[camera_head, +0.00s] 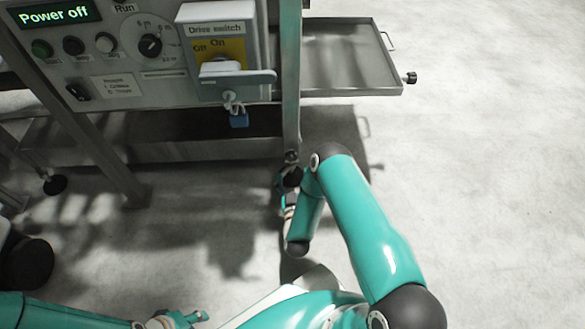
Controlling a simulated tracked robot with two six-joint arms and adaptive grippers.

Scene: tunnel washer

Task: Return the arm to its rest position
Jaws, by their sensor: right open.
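My right arm comes in from the lower right, bends at a dark elbow and folds back down. My right gripper (290,176) is small and dark here, open, beside the foot of the machine's right-hand post, and no object shows in it. Whether it touches the post I cannot tell. Part of my left arm lies along the bottom left edge, and its fingers do not show. The drive switch (222,68) on the panel has a grey handle across it, with a blue padlock (238,120) hanging below. The display (55,13) reads "Power off".
The machine's control panel (130,90) and metal legs fill the upper left. A low metal crossbar runs between the legs. A steel tray (350,75) with a black knob juts out right of the post. The floor (500,180) to the right is clear.

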